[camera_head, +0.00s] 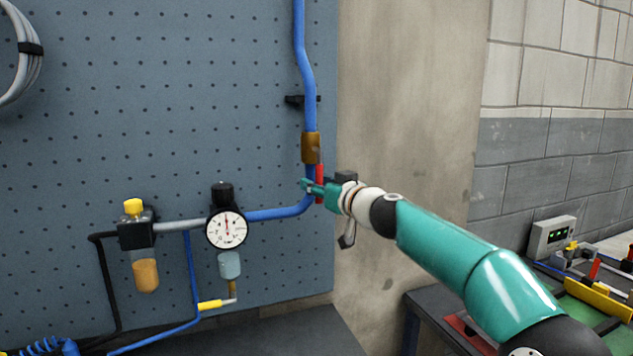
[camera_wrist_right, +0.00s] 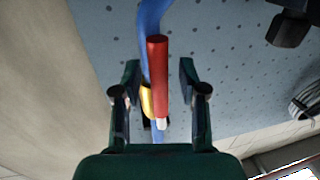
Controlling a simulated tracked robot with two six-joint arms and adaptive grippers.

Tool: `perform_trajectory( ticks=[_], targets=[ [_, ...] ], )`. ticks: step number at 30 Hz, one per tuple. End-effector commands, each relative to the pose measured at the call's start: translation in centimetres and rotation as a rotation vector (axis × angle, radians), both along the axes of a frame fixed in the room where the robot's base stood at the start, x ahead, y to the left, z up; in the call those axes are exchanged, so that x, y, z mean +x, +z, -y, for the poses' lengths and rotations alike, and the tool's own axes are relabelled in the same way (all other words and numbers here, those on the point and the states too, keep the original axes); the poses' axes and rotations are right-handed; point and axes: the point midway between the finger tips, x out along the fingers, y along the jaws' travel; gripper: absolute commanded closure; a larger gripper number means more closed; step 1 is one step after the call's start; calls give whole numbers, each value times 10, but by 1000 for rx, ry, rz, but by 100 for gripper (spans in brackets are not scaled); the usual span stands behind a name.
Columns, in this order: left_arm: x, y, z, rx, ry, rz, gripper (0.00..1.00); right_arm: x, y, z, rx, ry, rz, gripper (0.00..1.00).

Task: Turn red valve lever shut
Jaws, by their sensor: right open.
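The red valve lever (camera_head: 320,182) hangs down along the blue pipe, below the brass valve body (camera_head: 311,147), at the right edge of the pegboard. My right gripper (camera_head: 312,187) is at the lever, coming in from the right. In the right wrist view the red lever (camera_wrist_right: 158,75) stands between the two open fingers of my right gripper (camera_wrist_right: 158,95), with a gap visible on each side. The brass valve body (camera_wrist_right: 146,100) shows partly behind the lever. My left gripper is in no view.
The blue pipe (camera_head: 304,60) runs up the perforated board (camera_head: 120,120) and bends left to a round gauge (camera_head: 227,230). A filter with a yellow knob (camera_head: 133,207) is farther left. A black clip (camera_head: 295,100) holds the pipe. A bench with tools (camera_head: 590,300) stands at the lower right.

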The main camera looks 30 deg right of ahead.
Motion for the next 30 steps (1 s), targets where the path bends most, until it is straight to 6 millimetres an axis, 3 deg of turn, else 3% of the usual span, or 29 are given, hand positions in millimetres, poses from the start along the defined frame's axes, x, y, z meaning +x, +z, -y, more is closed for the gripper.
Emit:
perform_trajectory(
  ticks=[6, 14, 22, 23, 30],
  targets=[
    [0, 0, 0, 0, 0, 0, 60, 0, 0, 1, 0, -1, 0, 59],
    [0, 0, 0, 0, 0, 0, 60, -1, 0, 1, 0, -1, 0, 100],
    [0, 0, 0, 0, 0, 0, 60, -1, 0, 1, 0, -1, -1, 100],
    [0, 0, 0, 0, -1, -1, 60, 0, 0, -8, 1, 3, 0, 100],
    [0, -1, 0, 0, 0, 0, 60, -3, -1, 5, -22, -5, -6, 100]
  ],
)
